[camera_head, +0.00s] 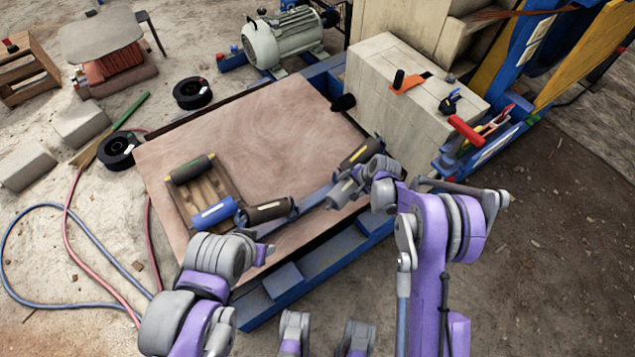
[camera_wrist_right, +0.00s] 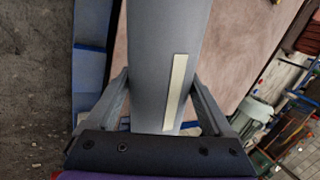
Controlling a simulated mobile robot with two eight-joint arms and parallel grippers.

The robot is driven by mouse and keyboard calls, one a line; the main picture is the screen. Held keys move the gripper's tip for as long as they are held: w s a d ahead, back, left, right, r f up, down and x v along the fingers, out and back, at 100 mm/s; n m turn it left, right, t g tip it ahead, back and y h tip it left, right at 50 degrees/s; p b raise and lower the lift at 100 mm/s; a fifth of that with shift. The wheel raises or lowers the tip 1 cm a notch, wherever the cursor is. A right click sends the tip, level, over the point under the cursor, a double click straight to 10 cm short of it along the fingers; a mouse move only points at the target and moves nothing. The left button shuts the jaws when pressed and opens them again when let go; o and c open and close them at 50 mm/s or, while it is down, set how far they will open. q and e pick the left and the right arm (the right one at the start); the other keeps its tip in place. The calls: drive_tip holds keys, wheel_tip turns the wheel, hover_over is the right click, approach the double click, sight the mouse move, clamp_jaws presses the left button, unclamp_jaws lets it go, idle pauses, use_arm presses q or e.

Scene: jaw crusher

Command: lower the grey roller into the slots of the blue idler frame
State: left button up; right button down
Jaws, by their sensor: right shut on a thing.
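The grey roller (camera_head: 342,193), with a pale label strip, is held in my right gripper (camera_head: 362,181). In the right wrist view the roller (camera_wrist_right: 168,55) lies between the two fingers of the right gripper (camera_wrist_right: 163,105). The blue idler frame (camera_head: 316,198) is partly hidden by the roller and gripper. The roller is at the middle of the frame, between a dark roller (camera_head: 268,209) on the left and another dark roller (camera_head: 360,153) on the right. I cannot tell whether its ends touch the slots. My left gripper (camera_head: 264,250) is low at the table's front edge; its fingers are unclear.
A wooden tray (camera_head: 232,190) on the brown tabletop (camera_head: 270,125) has a dark green-ended roller (camera_head: 193,168) and a blue roller (camera_head: 214,213). A pale cabinet (camera_head: 375,70) stands behind right. The tabletop's back part is clear.

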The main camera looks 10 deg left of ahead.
use_arm(q)
wheel_tip(320, 180, down, 6)
drive_tip(key=b, duration=0.4)
drive_tip(key=shift+w+f, duration=0.15)
use_arm(e)
drive_tip(key=w+a+f+m, duration=0.1)
drive_tip(key=w+a+f, duration=0.1)
drive_tip(key=a, duration=0.4)
drive_tip(key=w+a+f+m+t, duration=0.1)
drive_tip(key=w+a+f, duration=0.1)
drive_tip(key=a, duration=0.4)
drive_tip(key=shift+w+f+m+t, duration=0.15)
drive_tip(key=shift+w+m+t, duration=0.15)
drive_tip(key=shift+m, duration=0.1)
use_arm(q)
drive_tip(key=shift+f, duration=0.1)
drive_tip(key=shift+w+f+b, duration=0.15)
drive_tip(key=shift+f+b, duration=1)
drive_tip(key=shift+f, duration=0.15)
drive_tip(key=shift+w+f+b, duration=0.15)
drive_tip(key=shift+f+b, duration=1)
drive_tip(key=shift+f, duration=0.1)
use_arm(e)
drive_tip(key=shift+f, duration=2.95)
use_arm(q)
drive_tip(key=shift+f+b, duration=0.5)
